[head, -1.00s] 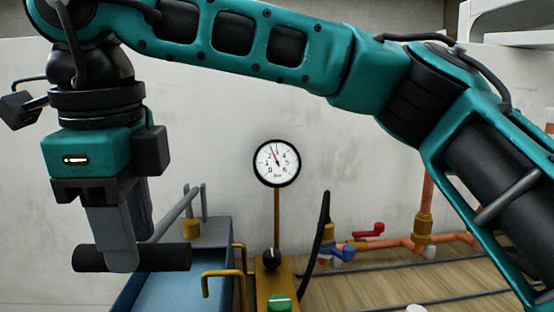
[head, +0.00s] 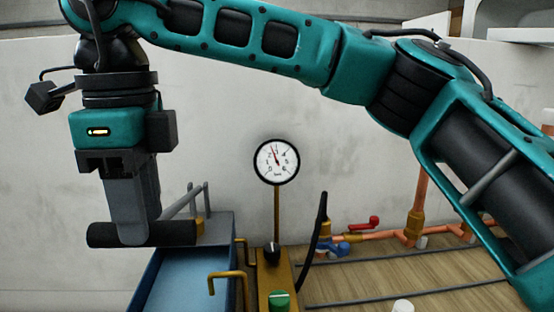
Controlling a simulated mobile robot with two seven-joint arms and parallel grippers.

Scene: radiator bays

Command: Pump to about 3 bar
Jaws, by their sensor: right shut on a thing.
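My right gripper (head: 132,225) is shut on the black handle grip (head: 172,234) of the pump, at the left of the head view. A grey lever rod (head: 180,204) runs up and right behind my fingers; where it meets the grip is hidden. The pump has a blue open tank (head: 190,280). A round white gauge (head: 277,162) stands on a thin brass stem right of the tank. Its dial is marked 0 to 6, and its needle leans slightly left of straight up, close to 3; the exact reading is too small to tell. My left gripper is out of view.
A brass block with a black knob (head: 271,251) and a green knob (head: 279,299) stands below the gauge. A black hose (head: 319,232) rises beside it. Copper pipes (head: 395,235) with red (head: 374,222) and blue handles lie along the wooden floor at the right.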

